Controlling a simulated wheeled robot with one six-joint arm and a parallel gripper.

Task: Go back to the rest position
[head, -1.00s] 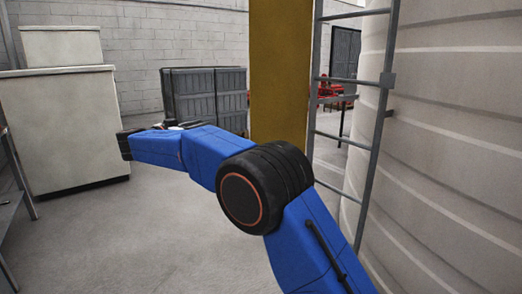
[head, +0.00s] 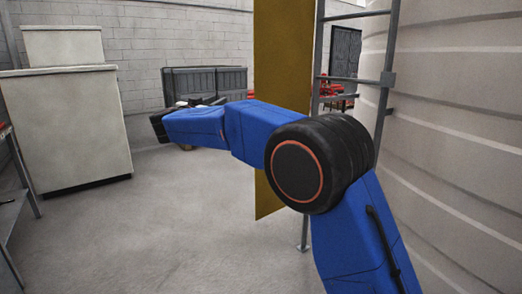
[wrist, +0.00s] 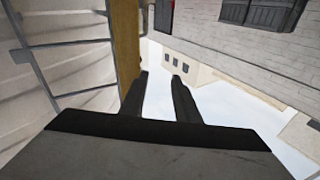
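In the wrist view the two dark fingers of my gripper (wrist: 160,76) stand apart with nothing between them. Pale floor shows through the gap. In the head view my blue arm rises from the lower right, bends at a large black joint and reaches left. Its far end is in front of the dark grey crate-like box, apparently in free air. The fingers are mostly hidden there behind the wrist.
An ochre panel or post (head: 282,60) stands behind my arm, beside a grey ladder (head: 386,80) and a large ribbed pale tank (head: 455,130). A dark box (head: 205,82) is at the back. A cream cabinet (head: 75,130) stands left. Floor (head: 160,220) at centre left is clear.

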